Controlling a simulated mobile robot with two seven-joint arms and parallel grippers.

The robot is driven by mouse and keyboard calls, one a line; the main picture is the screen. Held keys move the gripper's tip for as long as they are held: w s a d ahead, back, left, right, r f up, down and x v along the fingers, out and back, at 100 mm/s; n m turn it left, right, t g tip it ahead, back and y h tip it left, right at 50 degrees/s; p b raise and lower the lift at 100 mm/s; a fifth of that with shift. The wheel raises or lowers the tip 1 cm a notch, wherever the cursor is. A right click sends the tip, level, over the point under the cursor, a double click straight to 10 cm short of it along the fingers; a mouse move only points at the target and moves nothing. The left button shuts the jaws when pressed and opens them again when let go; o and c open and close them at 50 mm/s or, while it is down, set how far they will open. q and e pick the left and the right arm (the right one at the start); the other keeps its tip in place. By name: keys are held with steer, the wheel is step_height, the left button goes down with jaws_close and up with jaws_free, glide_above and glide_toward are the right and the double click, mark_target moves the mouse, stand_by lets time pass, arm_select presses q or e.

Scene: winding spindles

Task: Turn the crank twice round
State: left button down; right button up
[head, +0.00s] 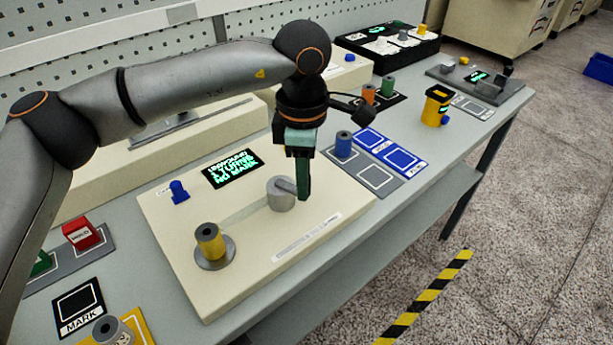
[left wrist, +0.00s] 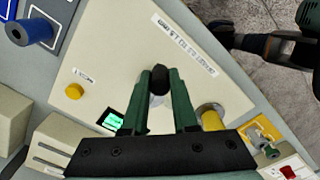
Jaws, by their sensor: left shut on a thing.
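The crank is a grey hub (head: 282,194) with a short arm, on a cream winding board (head: 180,240). My left gripper (head: 303,190) stands over the crank arm's outer end, fingers pointing down. In the left wrist view its green fingers (left wrist: 160,95) are shut on the dark crank knob (left wrist: 159,78). The head view hides the knob behind the fingers. A yellow spool (head: 210,242) stands upright on a grey disc on the board's near left; it also shows in the left wrist view (left wrist: 211,118). A display (head: 232,168) behind shows green text, including "UNWOUND" and "NO MARK".
A blue spool (head: 343,145) stands on a grey mat to the right, beside blue-framed pads (head: 400,158). A red block (head: 83,234) and a MARK pad (head: 79,307) lie left. A dark part of mine shows top right in the wrist view.

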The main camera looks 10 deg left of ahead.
arm_select(q)
steer(key=shift+s+a+m+b, duration=0.25)
steer(key=shift+s+m, duration=0.05)
steer(key=shift+m, duration=0.55)
steer(key=shift+s+a+m+b, duration=0.2)
steer(key=shift+s+m+b, duration=0.1)
steer(key=shift+m, duration=0.55)
steer(key=c, duration=0.7)
jaws_free()
steer(key=shift+r, duration=0.15)
step_height(320, 180, up, 12)
steer(key=shift+s+r+p, duration=0.1)
steer(key=shift+r+p, duration=0.05)
steer(key=shift+p, duration=0.2)
